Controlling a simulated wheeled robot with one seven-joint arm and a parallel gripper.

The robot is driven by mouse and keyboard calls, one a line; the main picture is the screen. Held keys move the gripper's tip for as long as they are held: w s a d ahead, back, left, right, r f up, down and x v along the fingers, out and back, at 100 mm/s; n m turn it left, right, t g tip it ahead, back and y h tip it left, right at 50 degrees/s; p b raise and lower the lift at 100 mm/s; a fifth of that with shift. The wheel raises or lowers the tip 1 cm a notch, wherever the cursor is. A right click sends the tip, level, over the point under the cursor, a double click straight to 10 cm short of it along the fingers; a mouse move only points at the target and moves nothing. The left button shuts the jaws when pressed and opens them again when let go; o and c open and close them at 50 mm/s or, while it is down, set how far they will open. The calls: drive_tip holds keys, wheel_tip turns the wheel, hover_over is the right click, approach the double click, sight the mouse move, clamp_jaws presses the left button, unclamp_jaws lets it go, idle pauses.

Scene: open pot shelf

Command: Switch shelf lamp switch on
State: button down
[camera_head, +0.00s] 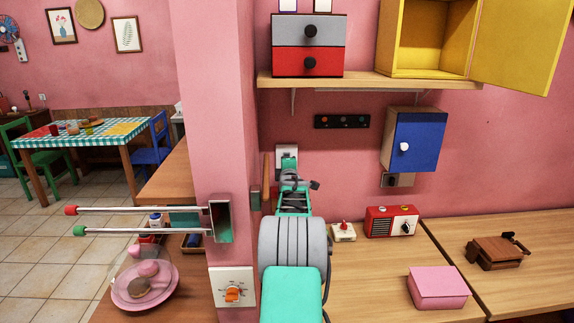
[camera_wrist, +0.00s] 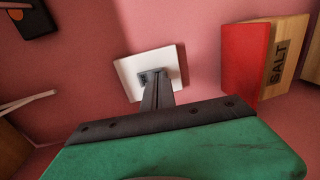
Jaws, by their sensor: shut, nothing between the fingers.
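A white wall switch plate (camera_wrist: 172,62) is in the upper middle of the wrist view, with a small dark rocker at its centre. My gripper (camera_wrist: 155,85) is shut and empty. Its fingertips overlap the lower middle of the plate, at the rocker; I cannot tell whether they touch it. In the head view the plate (camera_head: 280,150) is on the pink wall below the shelf, partly covered by my gripper (camera_head: 289,160). The lamp strip (camera_head: 370,91) under the shelf looks grey and unlit.
A red box with a wooden SALT face (camera_wrist: 285,62) stands right of the plate in the wrist view. A black hook strip (camera_head: 342,121) and a blue cabinet (camera_head: 416,142) are on the wall to the right. An orange-knobbed plate (camera_head: 233,289) is on the pillar.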

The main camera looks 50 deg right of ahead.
drive_tip(key=shift+f, duration=0.15)
drive_tip(key=s+a+b, duration=0.1)
drive_tip(key=b, duration=0.2)
drive_tip(key=s+a+f+b, duration=0.1)
drive_tip(key=b, duration=0.3)
drive_tip(key=shift+s+a+f, duration=0.1)
drive_tip(key=shift+a+f, duration=0.15)
drive_tip(key=shift+a, duration=0.05)
drive_tip(key=f+b+v, duration=0.1)
drive_tip(key=v, duration=0.9)
drive_tip(key=shift+s+f+b, duration=0.15)
drive_tip(key=shift+f+b, duration=0.1)
drive_tip(key=shift+b, duration=0.15)
